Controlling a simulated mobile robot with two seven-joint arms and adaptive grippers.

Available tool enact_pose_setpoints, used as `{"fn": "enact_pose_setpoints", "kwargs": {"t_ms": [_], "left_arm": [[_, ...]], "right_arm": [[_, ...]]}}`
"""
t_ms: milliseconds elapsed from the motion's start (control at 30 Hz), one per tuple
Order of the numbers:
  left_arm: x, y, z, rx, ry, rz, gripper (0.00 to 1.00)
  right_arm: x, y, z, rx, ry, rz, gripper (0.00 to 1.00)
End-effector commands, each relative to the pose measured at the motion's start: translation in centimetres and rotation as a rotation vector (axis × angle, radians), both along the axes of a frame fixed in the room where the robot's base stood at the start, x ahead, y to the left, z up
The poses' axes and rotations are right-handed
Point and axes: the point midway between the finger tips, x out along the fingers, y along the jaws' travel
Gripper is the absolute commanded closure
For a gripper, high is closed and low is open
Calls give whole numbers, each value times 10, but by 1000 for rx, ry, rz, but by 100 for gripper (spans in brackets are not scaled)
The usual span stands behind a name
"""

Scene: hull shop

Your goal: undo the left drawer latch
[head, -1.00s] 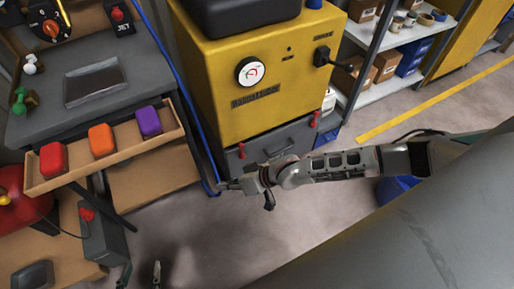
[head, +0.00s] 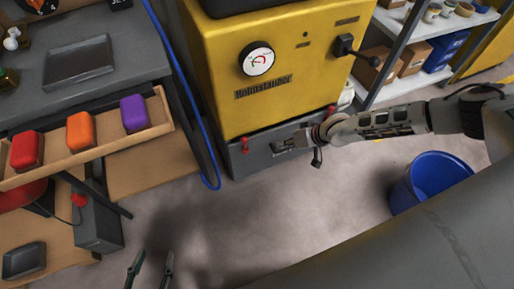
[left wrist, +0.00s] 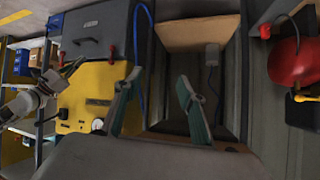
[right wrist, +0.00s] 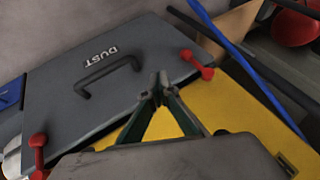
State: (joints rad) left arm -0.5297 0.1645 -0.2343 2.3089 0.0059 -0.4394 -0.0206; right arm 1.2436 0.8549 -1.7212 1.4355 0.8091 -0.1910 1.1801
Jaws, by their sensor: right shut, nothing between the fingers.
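The grey drawer (right wrist: 75,110), marked DUST, sits low in the yellow machine (head: 290,105) and looks closed. Its left latch (head: 245,144) is a small red lever near the blue hose; it also shows in the right wrist view (right wrist: 197,63) and left wrist view (left wrist: 112,53). The right latch (right wrist: 39,155) is a similar red lever at the other end. My right gripper (right wrist: 160,80) is shut and empty, in front of the drawer between its handle (right wrist: 108,75) and the left latch, apart from the latch. My left gripper (head: 150,262) is open and empty over the floor.
A workbench (head: 75,115) with an open wooden tray (head: 155,108) of coloured blocks stands left. The blue hose (head: 184,90) runs between bench and machine. A blue bin (head: 437,175) and shelves (head: 400,55) are on the right. Floor before the drawer is clear.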

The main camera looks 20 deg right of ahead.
Motion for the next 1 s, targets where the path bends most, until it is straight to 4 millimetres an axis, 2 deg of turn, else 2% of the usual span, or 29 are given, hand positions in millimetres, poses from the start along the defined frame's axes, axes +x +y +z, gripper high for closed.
{"fn": "enact_pose_setpoints", "kwargs": {"t_ms": [133, 267, 633, 733, 800, 833, 1000], "left_arm": [[0, -1, -1, -2, 1, 0, 60], [0, -5, -2, -17, 1, 0, 60], [1, -27, -2, -102, -5, 8, 60], [4, -33, 3, -134, -17, 15, 60], [15, -38, 23, -155, -57, 16, 60], [17, -38, 27, -158, -66, 17, 60], [21, -37, 29, -157, -74, 18, 60]], "right_arm": [[0, 1, -3, 0, 1, 0, 100], [4, 7, -15, 1, 5, 2, 100], [33, 36, -75, -1, 13, 3, 100], [42, 44, -89, 0, 13, 2, 100], [48, 56, -78, 3, 3, 4, 100], [50, 60, -75, 2, -1, 4, 100], [53, 76, -70, 1, -1, 2, 100]]}}
